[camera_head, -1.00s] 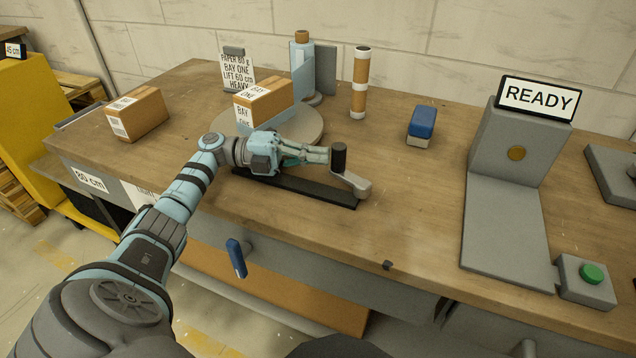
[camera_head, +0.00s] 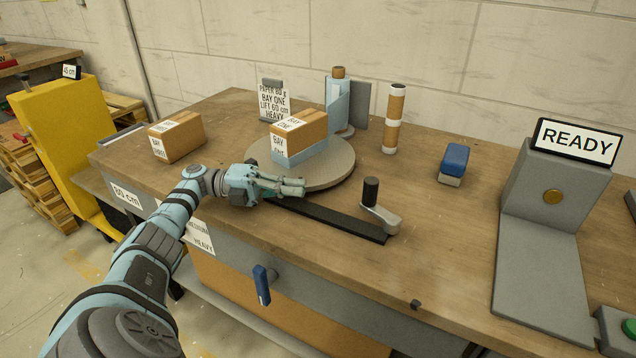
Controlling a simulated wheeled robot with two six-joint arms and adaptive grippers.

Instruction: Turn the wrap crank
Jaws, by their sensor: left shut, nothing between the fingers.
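The wrap crank (camera_head: 381,219) is a grey arm with an upright black knob (camera_head: 370,191), at the right end of a black strip (camera_head: 335,219) on the bench. The round turntable (camera_head: 330,176) behind it bears a cardboard box (camera_head: 305,128) whose lower part is wrapped in light blue. My left gripper (camera_head: 303,187) is shut and empty. It points right, in front of the turntable and above the strip, apart from the crank knob to its right. My right gripper is not in view.
Another box (camera_head: 178,138) stands at the bench's left. A film post (camera_head: 338,103), a cardboard tube (camera_head: 394,120) and a blue-topped block (camera_head: 454,163) stand behind. A grey stand with a READY sign (camera_head: 576,142) is at the right. A blue handle (camera_head: 261,285) juts from the bench front.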

